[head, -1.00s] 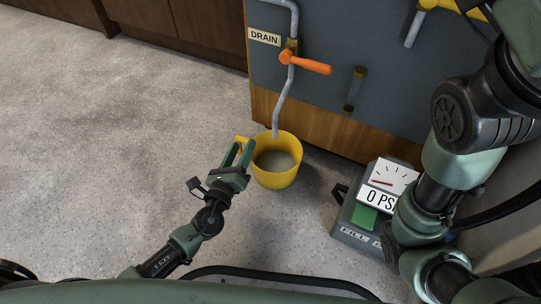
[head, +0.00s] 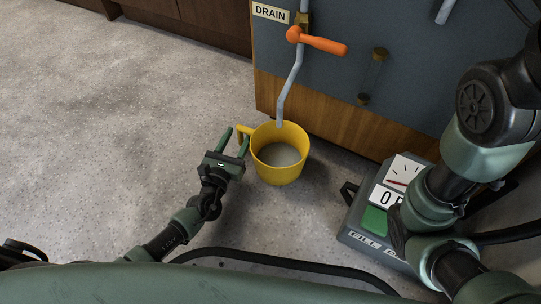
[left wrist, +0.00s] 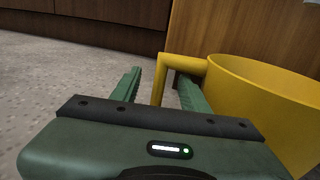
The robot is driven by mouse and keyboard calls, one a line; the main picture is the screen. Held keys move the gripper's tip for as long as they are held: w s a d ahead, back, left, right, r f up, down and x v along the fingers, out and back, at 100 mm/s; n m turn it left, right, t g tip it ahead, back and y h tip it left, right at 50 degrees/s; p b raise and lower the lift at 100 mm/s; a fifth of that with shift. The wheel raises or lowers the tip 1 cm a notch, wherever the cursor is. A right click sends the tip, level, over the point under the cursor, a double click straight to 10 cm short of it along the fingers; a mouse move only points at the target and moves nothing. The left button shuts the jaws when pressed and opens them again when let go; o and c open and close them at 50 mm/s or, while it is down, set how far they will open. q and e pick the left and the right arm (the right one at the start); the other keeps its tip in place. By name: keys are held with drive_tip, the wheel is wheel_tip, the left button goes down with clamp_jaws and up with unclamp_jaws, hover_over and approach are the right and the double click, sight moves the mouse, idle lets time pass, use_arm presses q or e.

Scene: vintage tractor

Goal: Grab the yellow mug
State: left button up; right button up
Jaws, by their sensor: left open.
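The yellow mug (head: 279,153) stands upright on the grey floor under the end of the drain pipe, with greyish contents inside. Its handle points left. My left gripper (head: 235,139) is open, with its two green fingers on either side of the handle. In the left wrist view, the mug (left wrist: 265,95) is at the right and its handle shows between the fingers of the gripper (left wrist: 158,90). I cannot tell whether a finger touches it. My right gripper is not in view; only my right arm shows at the right.
A blue-grey panel with a wooden base (head: 330,115) stands behind the mug. It carries a DRAIN label (head: 270,13), an orange valve handle (head: 317,41) and the drain pipe (head: 289,88). A gauge box (head: 375,222) sits right of the mug. The floor at left is clear.

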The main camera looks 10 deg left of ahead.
use_arm(q)
drive_tip(key=shift+w, duration=0.1)
drive_tip(key=shift+c, duration=0.4)
clamp_jaws()
drive_tip(key=shift+r, duration=0.1)
idle(0.9)
